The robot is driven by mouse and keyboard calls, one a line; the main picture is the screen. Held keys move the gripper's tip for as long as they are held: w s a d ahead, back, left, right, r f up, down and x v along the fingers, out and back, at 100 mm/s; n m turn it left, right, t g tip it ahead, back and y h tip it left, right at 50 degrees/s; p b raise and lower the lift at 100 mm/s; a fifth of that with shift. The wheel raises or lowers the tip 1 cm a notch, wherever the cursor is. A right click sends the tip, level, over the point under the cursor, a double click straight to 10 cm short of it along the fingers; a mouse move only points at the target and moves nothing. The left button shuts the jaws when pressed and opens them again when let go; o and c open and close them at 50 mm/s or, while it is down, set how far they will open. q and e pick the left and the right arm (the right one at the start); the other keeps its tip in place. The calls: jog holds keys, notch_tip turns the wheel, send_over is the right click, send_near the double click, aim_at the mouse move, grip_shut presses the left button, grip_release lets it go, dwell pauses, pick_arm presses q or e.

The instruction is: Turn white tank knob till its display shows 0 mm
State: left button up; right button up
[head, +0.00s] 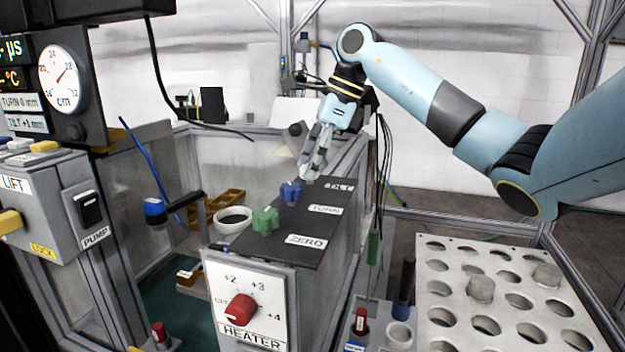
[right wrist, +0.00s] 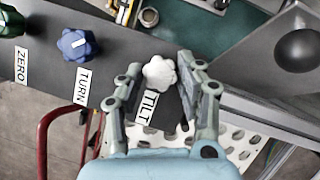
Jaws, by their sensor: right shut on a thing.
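The white knob (right wrist: 160,72) sits on the dark panel top beside the label TILT in the right wrist view. In the head view it shows only partly, under the fingertips (head: 307,173). My right gripper (right wrist: 163,68) is shut on the white knob, with one finger on either side of it. In the head view the right gripper (head: 312,165) reaches down to the far end of the panel. The tilt display (head: 27,124) at the left seems to read TILT +2 mm, in small print. My left gripper is not in view.
On the same panel (head: 330,225) stand a blue TURN knob (head: 291,192) and a green ZERO knob (head: 265,220). A red HEATER knob (head: 241,308) is on the front face. A holed rack (head: 455,290) stands at the right. An open tank with a white bowl (head: 233,220) lies left of the panel.

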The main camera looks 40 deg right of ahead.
jog(key=shift+w+f+n+g+y+b, duration=0.1)
jog(key=shift+n+g+y+b, duration=0.3)
jog(key=shift+n, duration=1)
jog(key=shift+r+n+g+p, duration=0.3)
jog(key=shift+n+g, duration=0.1)
jog(key=shift+n, duration=0.5)
jog(key=n+g+p, duration=0.1)
jog(key=n+p, duration=0.2)
jog(key=p, duration=0.2)
jog(key=shift+w+r, duration=0.1)
jog(key=shift+w, duration=0.05)
pick_arm(q)
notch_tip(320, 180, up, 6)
jog(key=p, duration=0.1)
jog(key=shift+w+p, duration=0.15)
jog(key=shift+p, duration=0.25)
pick_arm(e)
jog(key=shift+d+f+n+g, duration=0.15)
jog(key=shift+n+g, duration=0.25)
jog(key=shift+n, duration=0.5)
jog(key=shift+f, duration=0.1)
jog(key=o, duration=1.1)
jog(key=shift+o, duration=0.2)
